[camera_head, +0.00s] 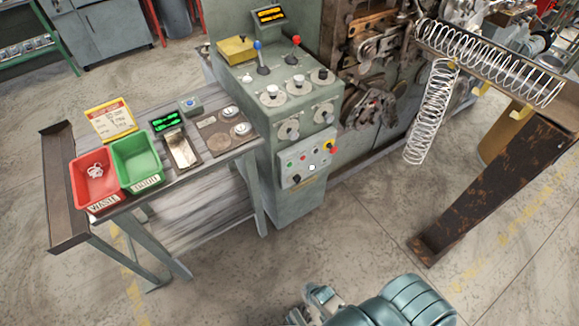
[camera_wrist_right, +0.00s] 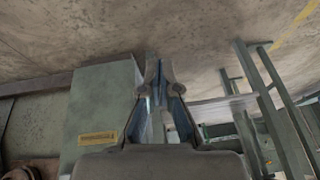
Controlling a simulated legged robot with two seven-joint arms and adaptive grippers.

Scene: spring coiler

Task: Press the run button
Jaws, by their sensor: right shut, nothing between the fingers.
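A small button panel (camera_head: 308,160) sits on the front of the grey-green control cabinet (camera_head: 285,206). It carries several small buttons, among them a green button (camera_head: 290,168), a red one and a white one, with a red knob on yellow at its upper right. The labels are too small to read, so I cannot tell which is the run button. My right gripper (camera_head: 318,293) is low at the bottom edge of the head view, well apart from the panel. In the right wrist view its fingers (camera_wrist_right: 158,70) are together and empty. My left gripper is not in view.
A side table left of the cabinet holds a red bin (camera_head: 94,178), a green bin (camera_head: 138,159) and a small box with a blue button (camera_head: 190,104). The floor before the cabinet is clear.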

